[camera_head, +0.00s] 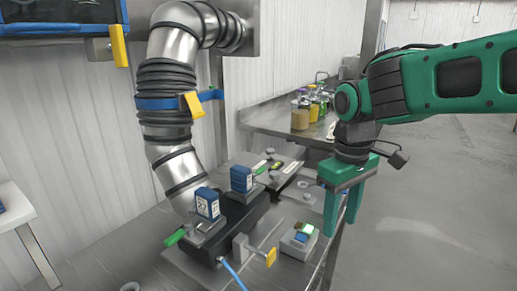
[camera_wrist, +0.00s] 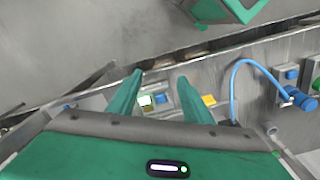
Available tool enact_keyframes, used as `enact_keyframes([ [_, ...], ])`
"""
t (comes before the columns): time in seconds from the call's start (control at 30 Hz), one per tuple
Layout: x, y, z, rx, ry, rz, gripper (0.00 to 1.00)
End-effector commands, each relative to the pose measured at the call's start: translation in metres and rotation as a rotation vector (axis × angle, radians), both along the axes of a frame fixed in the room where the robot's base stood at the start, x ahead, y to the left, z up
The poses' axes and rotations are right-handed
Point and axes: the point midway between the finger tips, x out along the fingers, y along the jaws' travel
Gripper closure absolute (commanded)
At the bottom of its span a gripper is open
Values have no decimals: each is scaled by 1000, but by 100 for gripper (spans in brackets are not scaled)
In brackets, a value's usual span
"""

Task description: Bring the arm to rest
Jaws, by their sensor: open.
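My green gripper (camera_head: 343,210) hangs from my arm at the right of the head view. Its two fingers point down and stand apart with nothing between them. It is at the right edge of the metal bench (camera_head: 190,262), above and in front of it. In the wrist view the gripper (camera_wrist: 158,88) shows two green fingers spread, with a small box bearing green and white buttons (camera_wrist: 147,101) visible beyond them. That button box also shows on the bench in the head view (camera_head: 298,240).
A black machine (camera_head: 235,222) with blue units (camera_head: 208,203) stands on the bench under a large silver duct (camera_head: 175,95). A yellow handle (camera_head: 271,257) sticks out near the button box. Jars (camera_head: 300,115) stand on a back counter (camera_head: 270,119). Open floor (camera_head: 430,220) lies at the right.

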Motion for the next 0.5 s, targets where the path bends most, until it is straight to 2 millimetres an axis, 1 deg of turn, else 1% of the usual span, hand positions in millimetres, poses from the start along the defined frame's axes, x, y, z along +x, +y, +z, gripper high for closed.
enact_keyframes([
  [0.03, -9, -35, -4, -1, -2, -112, 55],
  [0.07, -14, -52, -7, -2, -3, -175, 55],
  [0.1, -23, -75, -11, -2, -5, -257, 55],
  [0.17, -39, -106, -18, 0, -5, -380, 55],
  [0.2, -52, -125, -22, 0, -4, -462, 55],
  [0.27, -72, -151, -30, 3, -4, -583, 55],
  [0.3, -86, -167, -35, 5, -3, -662, 55],
  [0.33, -96, -177, -40, 7, -3, -718, 55],
  [0.4, -120, -195, -48, 12, -1, -836, 55],
  [0.5, -148, -211, -59, 20, 3, -969, 55],
])
